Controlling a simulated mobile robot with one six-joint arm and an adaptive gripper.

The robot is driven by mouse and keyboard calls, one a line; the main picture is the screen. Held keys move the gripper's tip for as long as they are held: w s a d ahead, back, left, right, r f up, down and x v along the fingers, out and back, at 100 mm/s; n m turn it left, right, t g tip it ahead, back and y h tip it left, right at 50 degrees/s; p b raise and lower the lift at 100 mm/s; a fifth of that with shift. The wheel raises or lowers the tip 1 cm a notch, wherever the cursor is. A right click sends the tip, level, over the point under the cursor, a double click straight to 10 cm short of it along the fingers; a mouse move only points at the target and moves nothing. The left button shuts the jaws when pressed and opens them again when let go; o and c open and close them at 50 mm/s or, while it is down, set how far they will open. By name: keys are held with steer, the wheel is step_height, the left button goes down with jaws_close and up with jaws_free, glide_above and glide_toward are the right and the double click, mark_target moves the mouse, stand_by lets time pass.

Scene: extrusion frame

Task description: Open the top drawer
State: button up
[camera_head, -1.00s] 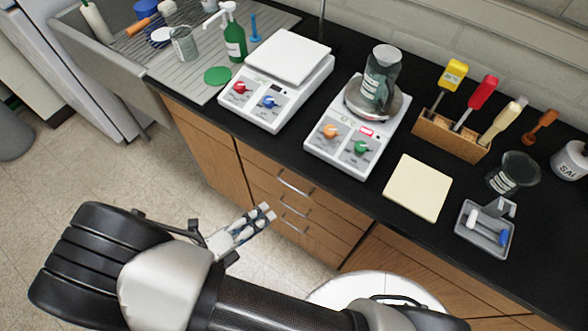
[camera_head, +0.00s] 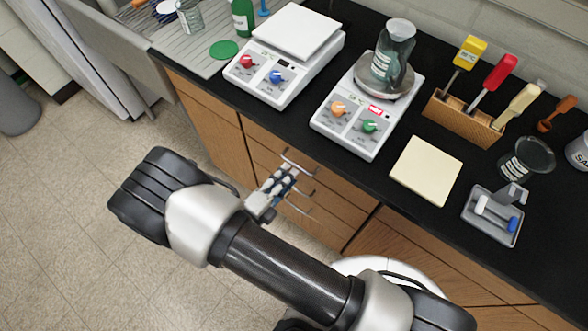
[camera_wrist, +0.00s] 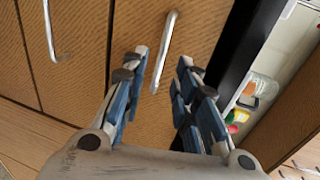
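The top drawer (camera_head: 338,188) is a wooden front just under the black countertop, and it is shut. Its curved metal handle (camera_head: 297,163) is partly beside my fingers in the head view. My gripper (camera_head: 283,178) is in front of the drawer stack, close to this handle. In the wrist view my gripper (camera_wrist: 164,60) is open, with one blue-padded finger on each side of the top drawer's handle (camera_wrist: 165,50). Whether the fingertips reach past the bar is hard to tell. The second drawer's handle (camera_wrist: 48,30) lies to the left there.
The black countertop (camera_head: 385,185) overhangs just above the drawer. It carries two white devices, a left one (camera_head: 280,75) and a right one (camera_head: 350,128) with a glass vessel (camera_head: 392,55) on top. A cream pad (camera_head: 425,170) lies near the edge. The floor (camera_head: 70,220) at left is clear.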

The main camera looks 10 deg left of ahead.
steer(key=shift+b+x, duration=0.3)
steer(key=shift+x, duration=1.85)
jaws_close()
